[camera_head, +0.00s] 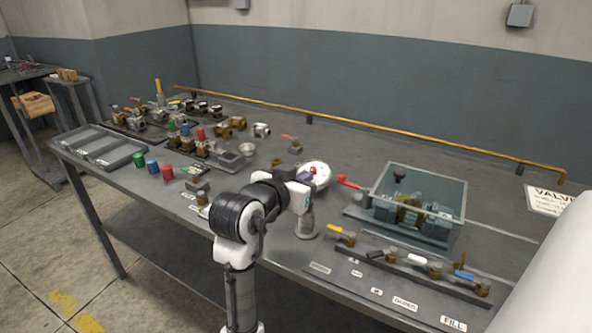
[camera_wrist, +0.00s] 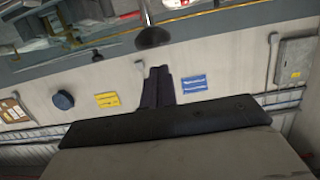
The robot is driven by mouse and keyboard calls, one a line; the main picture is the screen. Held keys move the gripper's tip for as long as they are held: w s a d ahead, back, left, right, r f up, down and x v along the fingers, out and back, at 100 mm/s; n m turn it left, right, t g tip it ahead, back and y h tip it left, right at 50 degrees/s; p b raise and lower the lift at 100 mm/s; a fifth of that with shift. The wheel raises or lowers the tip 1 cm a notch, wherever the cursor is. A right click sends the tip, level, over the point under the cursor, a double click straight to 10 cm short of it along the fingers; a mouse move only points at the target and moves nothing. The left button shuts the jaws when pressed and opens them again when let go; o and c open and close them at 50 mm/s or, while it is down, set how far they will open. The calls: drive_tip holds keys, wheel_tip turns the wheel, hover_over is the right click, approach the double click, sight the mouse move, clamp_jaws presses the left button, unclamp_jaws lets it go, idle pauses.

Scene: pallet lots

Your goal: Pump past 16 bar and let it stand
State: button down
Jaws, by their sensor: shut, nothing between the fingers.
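A clear-walled box (camera_head: 455,205) with dark pump parts inside stands on the bench, right of centre. A red-ended lever (camera_head: 349,182) sticks out at its left. A round white dial (camera_head: 321,170) with a red mark lies left of the lever, partly hidden by my arm; its reading is too small to make out. My gripper is at the end of the arm beside the dial, and I cannot tell whether it touches anything. In the wrist view my gripper's dark fingers (camera_wrist: 158,74) are together, with nothing between them.
Valves with yellow (camera_head: 335,229), black (camera_head: 375,253) and blue (camera_head: 464,275) handles line the front right edge, with labels before them. Other valves, coloured cylinders and grey trays (camera_head: 100,148) crowd the left. A brass pipe (camera_head: 400,136) runs along the back. Bare bench lies behind the box.

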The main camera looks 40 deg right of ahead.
drive_tip(key=shift+f, duration=0.85)
wheel_tip(320, 180, down, 4)
drive_tip(key=shift+r+b, duration=0.2)
drive_tip(key=shift+b, duration=0.8)
